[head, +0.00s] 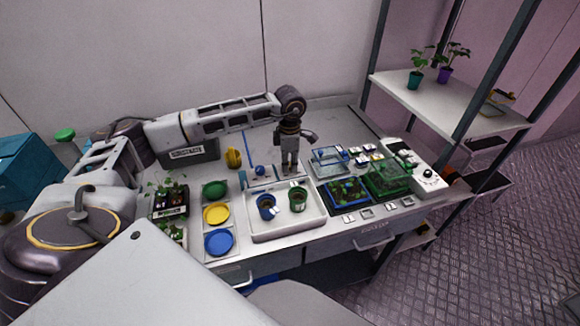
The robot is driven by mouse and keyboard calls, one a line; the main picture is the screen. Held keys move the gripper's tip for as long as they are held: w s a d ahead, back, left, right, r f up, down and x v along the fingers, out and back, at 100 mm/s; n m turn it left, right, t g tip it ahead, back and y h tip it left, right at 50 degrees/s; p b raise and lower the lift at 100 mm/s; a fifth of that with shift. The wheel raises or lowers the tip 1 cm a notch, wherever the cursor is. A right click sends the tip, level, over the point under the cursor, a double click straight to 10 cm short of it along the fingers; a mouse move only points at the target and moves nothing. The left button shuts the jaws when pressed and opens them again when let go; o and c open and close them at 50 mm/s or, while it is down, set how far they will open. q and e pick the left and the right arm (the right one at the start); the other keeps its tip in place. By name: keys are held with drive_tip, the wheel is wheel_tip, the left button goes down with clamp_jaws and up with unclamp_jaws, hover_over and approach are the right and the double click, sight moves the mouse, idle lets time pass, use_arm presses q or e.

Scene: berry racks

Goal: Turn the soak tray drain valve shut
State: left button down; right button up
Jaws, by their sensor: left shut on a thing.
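The soak tray (272,232) is a shallow white tray in the middle of the bench. A blue pot (266,207) and a green pot (298,199) stand in it. My left gripper (290,172) points down at the tray's back edge, behind the two pots. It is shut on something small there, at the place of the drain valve. The fingers hide the valve, so its handle angle cannot be told. My right gripper is not in view.
Green, yellow (217,214) and blue lids or dishes lie left of the tray, beside seedlings (170,199). A blue-rimmed planted tray (347,193), a clear green box (388,178) and a white device (425,178) stand right. A shelf (440,100) with potted plants rises at right.

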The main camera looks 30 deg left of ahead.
use_arm(q)
drive_tip(key=shift+w+a+r+m+b, duration=0.15)
drive_tip(key=shift+a+m+b, duration=0.15)
drive_tip(key=shift+m, duration=0.3)
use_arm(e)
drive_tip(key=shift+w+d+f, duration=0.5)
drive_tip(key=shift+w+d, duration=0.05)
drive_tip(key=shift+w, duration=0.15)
use_arm(q)
drive_tip(key=shift+m, duration=0.3)
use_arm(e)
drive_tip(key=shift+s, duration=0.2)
use_arm(q)
drive_tip(key=shift+r, duration=0.1)
drive_tip(key=c, duration=1.3)
unclamp_jaws()
drive_tip(key=shift+c, duration=0.2)
drive_tip(key=shift+o, duration=0.4)
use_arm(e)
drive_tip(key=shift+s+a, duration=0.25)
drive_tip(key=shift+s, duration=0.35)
use_arm(q)
drive_tip(key=shift+d, duration=0.1)
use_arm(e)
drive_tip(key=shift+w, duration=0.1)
